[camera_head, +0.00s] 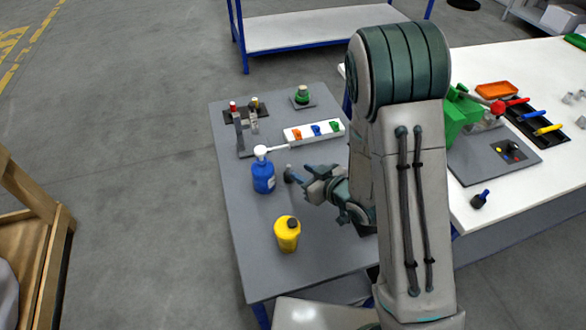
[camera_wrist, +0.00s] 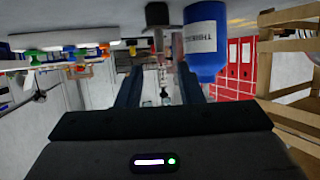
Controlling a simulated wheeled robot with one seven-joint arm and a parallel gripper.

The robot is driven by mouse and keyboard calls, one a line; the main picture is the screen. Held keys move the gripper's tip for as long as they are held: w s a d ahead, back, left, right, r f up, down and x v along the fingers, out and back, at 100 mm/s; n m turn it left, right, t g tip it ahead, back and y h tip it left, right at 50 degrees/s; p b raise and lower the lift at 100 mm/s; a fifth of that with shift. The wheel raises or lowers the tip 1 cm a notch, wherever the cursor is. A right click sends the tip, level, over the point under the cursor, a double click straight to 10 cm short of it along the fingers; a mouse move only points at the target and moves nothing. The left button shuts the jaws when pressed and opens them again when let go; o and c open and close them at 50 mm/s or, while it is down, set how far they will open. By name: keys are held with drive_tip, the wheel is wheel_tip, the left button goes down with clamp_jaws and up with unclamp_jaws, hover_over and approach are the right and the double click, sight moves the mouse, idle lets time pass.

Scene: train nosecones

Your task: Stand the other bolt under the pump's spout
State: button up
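The blue pump bottle (camera_head: 263,178) stands on the grey table, its white spout (camera_head: 277,148) pointing right. In the wrist view, which is upside down, the blue bottle (camera_wrist: 206,38) stands close beside one finger. A dark bolt-like piece (camera_head: 290,174) stands on the table right of the bottle, roughly below the spout tip; the exact alignment is unclear. Its dark end (camera_wrist: 157,14) rests on the table in the wrist view. My gripper (camera_head: 304,180) is just right of this piece, low over the table. In the wrist view its fingers (camera_wrist: 160,75) are spread, with nothing clearly held between them.
A yellow bottle (camera_head: 287,234) stands nearer on the grey table. Behind are a white rack (camera_head: 315,131) with coloured clips, a black holder (camera_head: 231,117) and a green piece (camera_head: 302,95). A white table (camera_head: 500,195) with tools is at right. The table's front left is clear.

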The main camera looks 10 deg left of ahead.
drive_tip(key=shift+s+d+r+p, duration=0.4)
drive_tip(key=shift+r+p, duration=0.05)
drive_tip(key=shift+p, duration=0.5)
drive_tip(key=shift+s+d+r+p, duration=0.1)
drive_tip(key=shift+s+d+p, duration=0.45)
drive_tip(key=shift+p, duration=0.4)
drive_tip(key=shift+w+d, duration=0.1)
drive_tip(key=w+d+r+m+h, duration=0.2)
drive_tip(key=d+r+m+h, duration=0.3)
drive_tip(key=d+r+h, duration=0.5)
drive_tip(key=s+d+r+m+g, duration=0.2)
drive_tip(key=s+r, duration=0.3)
drive_tip(key=s, duration=0.4)
drive_tip(key=s+d+r+m+g, duration=0.2)
drive_tip(key=s+d+r, duration=0.3)
drive_tip(key=s, duration=0.5)
drive_tip(key=shift+d+r+m+g, duration=0.3)
drive_tip(key=shift+r+g, duration=0.25)
drive_tip(key=shift+g, duration=0.35)
